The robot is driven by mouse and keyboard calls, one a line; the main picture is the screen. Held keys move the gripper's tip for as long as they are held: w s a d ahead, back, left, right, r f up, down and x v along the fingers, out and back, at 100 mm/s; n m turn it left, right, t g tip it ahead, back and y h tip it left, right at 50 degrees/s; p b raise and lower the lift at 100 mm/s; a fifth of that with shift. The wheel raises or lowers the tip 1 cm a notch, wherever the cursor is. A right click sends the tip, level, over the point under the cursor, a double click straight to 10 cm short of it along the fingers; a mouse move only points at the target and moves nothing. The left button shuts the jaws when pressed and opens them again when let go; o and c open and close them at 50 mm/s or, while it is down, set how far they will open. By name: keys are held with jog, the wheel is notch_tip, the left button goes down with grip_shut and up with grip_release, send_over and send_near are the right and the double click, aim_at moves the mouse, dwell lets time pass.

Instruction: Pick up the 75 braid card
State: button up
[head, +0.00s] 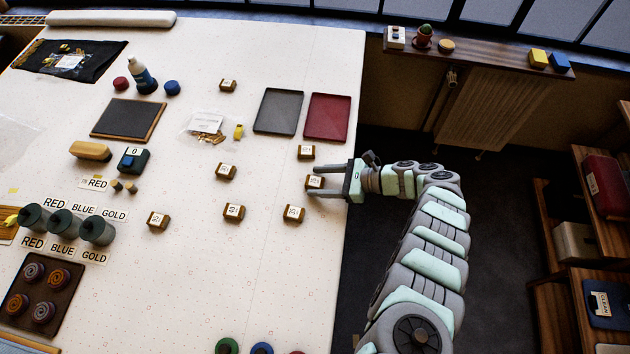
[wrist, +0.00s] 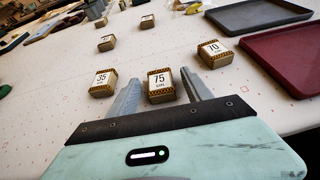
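The 75 braid card (wrist: 160,86) is a small block wound in brown and gold, with a white label reading 75. It stands on the white table in the wrist view, and in the head view the same card (head: 314,182) is near the table's right edge. My gripper (wrist: 162,90) is open, its two grey fingers on either side of the 75 card with gaps visible. In the head view my gripper (head: 318,182) reaches in from the right, its fingers around the card's sides. The card rests on the table, not clamped.
The 35 card (wrist: 103,83) stands left of the left finger, and the 70 card (wrist: 215,53) stands beyond the right finger. More cards, including one (head: 234,212), are spread leftward. A grey tray (head: 278,111) and a red tray (head: 327,117) lie farther back.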

grip_shut()
dwell(0.4)
jog(key=shift+r, duration=0.1)
